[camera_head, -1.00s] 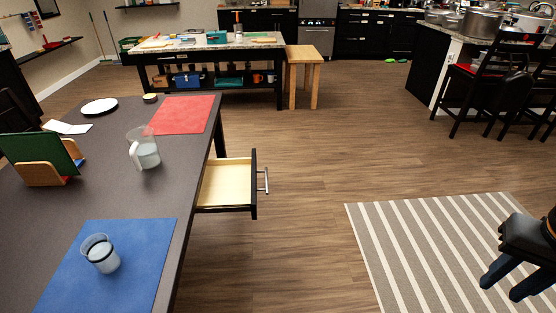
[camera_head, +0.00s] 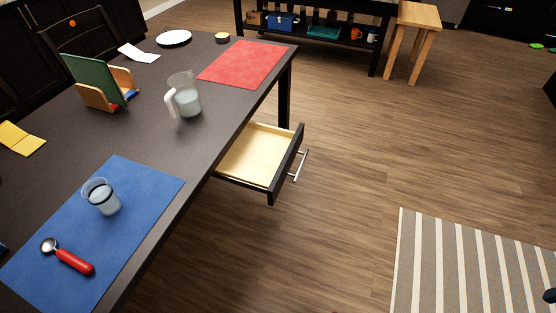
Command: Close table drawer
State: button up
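The table drawer (camera_head: 262,158) is pulled out from the right side of the dark table (camera_head: 140,135). Its pale wooden inside is empty. Its dark front (camera_head: 287,165) carries a silver bar handle (camera_head: 299,166) facing right. Only a small dark tip, which looks like part of my gripper (camera_head: 550,296), shows at the lower right edge. It is over the striped rug, well to the right of the drawer and apart from it. The rest of my gripper is out of view, so its opening does not show.
On the table are a pitcher (camera_head: 187,98), a glass (camera_head: 104,197), a red-handled scoop (camera_head: 68,257) and a book stand (camera_head: 98,96). A striped rug (camera_head: 460,265) lies at right. The wooden floor in front of the drawer is clear. A wooden stool (camera_head: 417,16) stands behind.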

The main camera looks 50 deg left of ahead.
aim_at(261, 159)
jog(key=u, duration=2.6)
jog(key=k, duration=0.55)
jog(key=z, duration=0.4)
jog(key=i, duration=0.4)
